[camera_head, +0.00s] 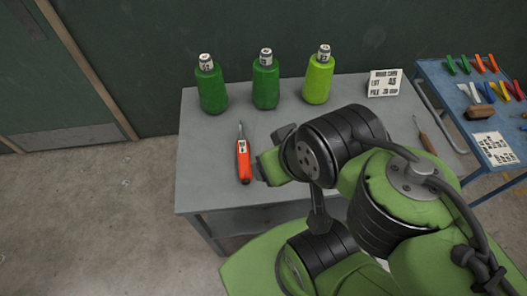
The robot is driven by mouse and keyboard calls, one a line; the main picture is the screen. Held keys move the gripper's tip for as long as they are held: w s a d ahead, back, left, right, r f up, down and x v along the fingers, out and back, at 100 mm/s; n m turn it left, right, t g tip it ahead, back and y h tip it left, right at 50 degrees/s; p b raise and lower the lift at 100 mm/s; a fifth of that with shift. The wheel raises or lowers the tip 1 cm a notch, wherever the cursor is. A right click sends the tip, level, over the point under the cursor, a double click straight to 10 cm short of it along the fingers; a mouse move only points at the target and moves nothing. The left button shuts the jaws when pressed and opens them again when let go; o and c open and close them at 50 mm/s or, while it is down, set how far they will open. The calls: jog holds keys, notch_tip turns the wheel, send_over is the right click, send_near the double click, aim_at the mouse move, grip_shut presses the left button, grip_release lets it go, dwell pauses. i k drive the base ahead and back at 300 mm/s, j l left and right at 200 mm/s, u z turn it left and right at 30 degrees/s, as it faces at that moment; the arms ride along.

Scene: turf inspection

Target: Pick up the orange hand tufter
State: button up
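The orange hand tufter (243,160) lies on the left part of the grey table. It has an orange body with a dark and white label and a thin metal tip pointing away from me. The end of my arm, with my gripper (270,166), is just right of the tufter, with a small gap between them in the picture. My gripper's fingers cannot be made out, so its opening is unclear. Nothing is seen held.
On the grey table (205,189), two dark green cones (212,91) (265,86) and a lime cone (318,82) stand behind the tufter. A label card (384,83) and a wooden-handled tool (426,141) are further right. A blue table (432,75) holds coloured pieces.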

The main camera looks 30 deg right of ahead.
aim_at(243, 152)
jog(key=k+l+u, duration=0.1)
jog(key=u, duration=0.35)
jog(key=k+l+u, duration=0.1)
jog(key=u, duration=0.35)
jog(key=k+l+u, duration=0.1)
jog(key=u, duration=0.35)
jog(key=k+u, duration=0.1)
jog(key=u, duration=0.35)
jog(key=k+u, duration=0.1)
jog(key=u, duration=0.3)
jog(key=k+u, duration=0.1)
jog(key=u, duration=0.35)
